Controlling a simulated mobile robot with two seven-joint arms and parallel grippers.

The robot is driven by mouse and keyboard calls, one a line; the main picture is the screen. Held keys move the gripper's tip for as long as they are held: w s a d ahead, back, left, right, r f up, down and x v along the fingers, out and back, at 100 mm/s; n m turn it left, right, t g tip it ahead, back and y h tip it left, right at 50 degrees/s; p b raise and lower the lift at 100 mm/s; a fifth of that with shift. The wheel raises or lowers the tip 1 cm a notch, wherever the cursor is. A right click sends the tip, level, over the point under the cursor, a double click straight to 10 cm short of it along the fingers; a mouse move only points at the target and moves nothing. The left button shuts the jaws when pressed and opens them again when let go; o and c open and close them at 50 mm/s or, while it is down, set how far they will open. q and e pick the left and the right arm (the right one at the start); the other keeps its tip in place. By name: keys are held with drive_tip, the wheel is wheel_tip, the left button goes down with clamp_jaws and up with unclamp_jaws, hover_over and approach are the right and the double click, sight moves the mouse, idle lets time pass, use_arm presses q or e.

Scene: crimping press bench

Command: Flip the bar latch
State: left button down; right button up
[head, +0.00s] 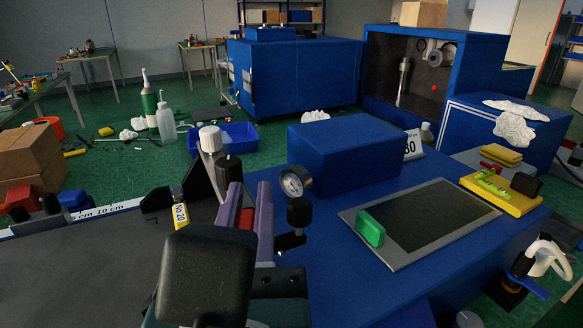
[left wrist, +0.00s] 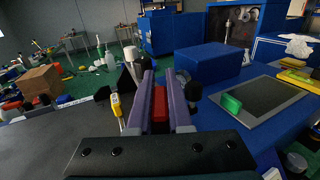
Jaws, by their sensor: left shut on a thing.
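My left gripper (head: 248,192) stands over the front left part of the blue bench top, its two purple-grey fingers pointing away from me. In the left wrist view the gripper (left wrist: 158,75) is shut on a red block (left wrist: 159,104), which looks like the handle of the bar latch. The red block also shows as a small patch between the fingers in the head view (head: 247,218). The rest of the latch is hidden behind the fingers and wrist, so I cannot tell its position. My right gripper is not in view.
A pressure gauge (head: 294,182) and a black knob (head: 299,212) stand close right of the fingers. A white-capped post (head: 211,140) stands just beyond. A blue box (head: 345,155) is behind, and a grey-framed plate (head: 480,215) with a green block (head: 370,230) lies right.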

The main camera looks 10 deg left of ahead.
use_arm(q)
drive_tip(key=shift+n+g+y+b, duration=0.45)
drive_tip(key=shift+n+y, duration=0.75)
drive_tip(key=shift+y, duration=0.9)
drive_tip(key=c, duration=0.8)
unclamp_jaws()
drive_tip(key=shift+c, duration=0.2)
drive_tip(key=b+v, duration=0.1)
drive_tip(key=v, duration=0.8)
drive_tip(key=shift+s+d, duration=0.2)
drive_tip(key=shift+s, duration=0.15)
